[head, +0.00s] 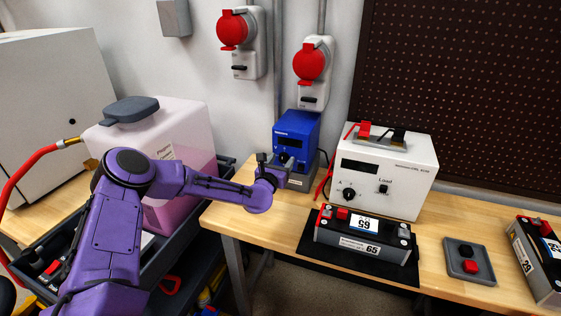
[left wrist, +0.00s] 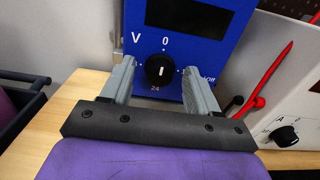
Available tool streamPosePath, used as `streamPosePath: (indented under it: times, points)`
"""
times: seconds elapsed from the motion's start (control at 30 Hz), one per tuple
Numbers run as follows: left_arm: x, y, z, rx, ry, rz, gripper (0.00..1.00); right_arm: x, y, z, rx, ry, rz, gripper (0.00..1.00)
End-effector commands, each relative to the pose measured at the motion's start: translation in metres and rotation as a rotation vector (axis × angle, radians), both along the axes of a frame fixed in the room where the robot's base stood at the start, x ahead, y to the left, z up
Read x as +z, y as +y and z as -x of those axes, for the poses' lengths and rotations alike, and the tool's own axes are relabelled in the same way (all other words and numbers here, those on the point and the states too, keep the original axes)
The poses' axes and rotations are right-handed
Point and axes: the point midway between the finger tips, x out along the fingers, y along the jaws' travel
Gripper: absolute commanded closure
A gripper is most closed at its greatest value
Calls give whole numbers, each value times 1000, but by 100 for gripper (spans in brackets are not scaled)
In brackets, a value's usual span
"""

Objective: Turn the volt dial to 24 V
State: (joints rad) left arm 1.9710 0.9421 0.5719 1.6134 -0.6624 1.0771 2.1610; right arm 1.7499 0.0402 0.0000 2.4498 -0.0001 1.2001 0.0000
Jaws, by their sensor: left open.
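The blue power unit (head: 298,130) stands on the bench against the wall; it also fills the top of the left wrist view (left wrist: 226,52). Its black volt dial (left wrist: 160,71) sits below a dark display, with V at upper left, 0 above and 24 below. The white mark on the dial is upright, in line with 0 and 24; I cannot tell which end is the pointer. My left gripper (head: 270,162) is open in front of the unit. In the left wrist view its fingers (left wrist: 160,82) stand on either side of the dial, apparently apart from it.
A white load tester (head: 410,185) with its own knob and red and black leads stands right of the blue unit. A battery (head: 362,236) lies on a black mat in front. A pink-filled tank (head: 195,130) stands left in a dark cart.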

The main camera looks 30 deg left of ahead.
Motion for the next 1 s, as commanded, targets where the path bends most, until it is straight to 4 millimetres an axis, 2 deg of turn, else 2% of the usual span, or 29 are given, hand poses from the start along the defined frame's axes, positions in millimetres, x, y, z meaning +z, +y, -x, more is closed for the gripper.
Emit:
streamPosePath:
  times: [0.1, 0.13, 0.2, 0.3, 0.67, 1.0]
  points:
    - [0, 0, 0, 0, 0, 0, 40, 0, 0, 0, 0, 0, 0, 40]
    - [0, 0, 0, 0, 0, 0, 43, 0, 0, 0, 0, 0, 0, 40]
    - [0, 0, 0, 0, 0, 0, 66, 0, 0, 0, 0, 0, 0, 40]
    - [0, 0, 0, 0, 0, 0, 94, 0, 0, 0, 0, 0, 0, 40]
    - [-1, -1, 0, -1, 9, -43, 94, -5, 0, 0, 0, 0, 0, 40]
    - [-3, -2, 0, -1, 64, -272, 94, -24, 0, 0, 0, 0, 0, 40]
